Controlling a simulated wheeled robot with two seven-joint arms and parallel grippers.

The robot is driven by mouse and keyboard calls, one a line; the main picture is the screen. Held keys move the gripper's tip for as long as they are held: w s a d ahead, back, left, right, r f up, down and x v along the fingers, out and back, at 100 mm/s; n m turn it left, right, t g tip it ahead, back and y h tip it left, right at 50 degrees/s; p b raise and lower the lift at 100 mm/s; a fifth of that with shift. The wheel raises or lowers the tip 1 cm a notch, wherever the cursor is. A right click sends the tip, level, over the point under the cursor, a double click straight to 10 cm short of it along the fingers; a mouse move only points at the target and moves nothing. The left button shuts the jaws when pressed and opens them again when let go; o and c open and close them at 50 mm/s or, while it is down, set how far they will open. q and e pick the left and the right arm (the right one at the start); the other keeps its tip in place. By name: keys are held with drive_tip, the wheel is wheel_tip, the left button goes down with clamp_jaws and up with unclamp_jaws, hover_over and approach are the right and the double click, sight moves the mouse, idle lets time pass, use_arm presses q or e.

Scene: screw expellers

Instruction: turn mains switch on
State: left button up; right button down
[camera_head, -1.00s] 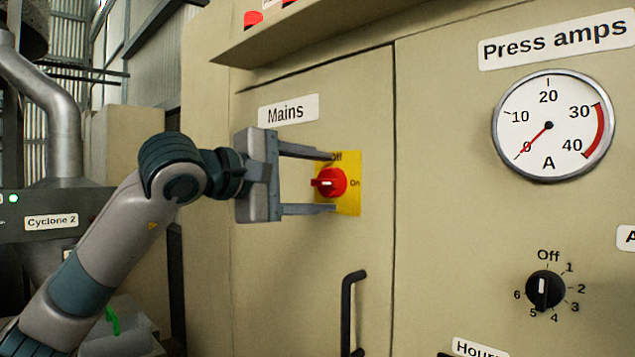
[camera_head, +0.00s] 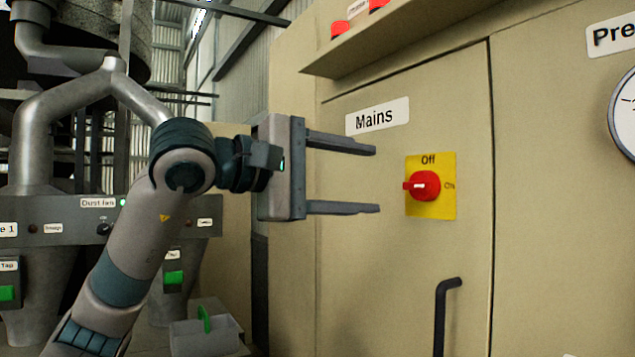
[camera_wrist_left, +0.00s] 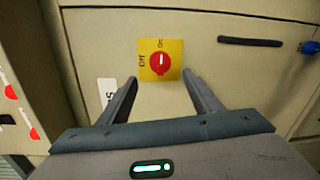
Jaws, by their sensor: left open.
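The mains switch is a red knob (camera_head: 425,186) on a yellow plate (camera_head: 446,208), below the "Mains" label (camera_head: 377,117). "Off" is at the plate's top and "On" at its right. The knob's handle lies level, in line with "On". In the left wrist view the knob (camera_wrist_left: 160,63) shows a white mark along the line to "On", with "Off" to the left. My left gripper (camera_head: 378,180) is open and empty, left of the plate and apart from the knob, its fingers pointing toward the panel. My right gripper is not in view.
A black door handle (camera_head: 441,315) stands out below the switch. A ledge (camera_head: 420,38) with red lamps juts out above. A control box with green buttons (camera_head: 174,278) and pipes stand at left. The panel around the switch is flat and clear.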

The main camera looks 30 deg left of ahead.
use_arm(q)
drive_tip(key=v, duration=0.6)
drive_tip(key=shift+s+a+b, duration=0.15)
drive_tip(key=shift+s+b, duration=0.25)
drive_tip(key=shift+b, duration=0.05)
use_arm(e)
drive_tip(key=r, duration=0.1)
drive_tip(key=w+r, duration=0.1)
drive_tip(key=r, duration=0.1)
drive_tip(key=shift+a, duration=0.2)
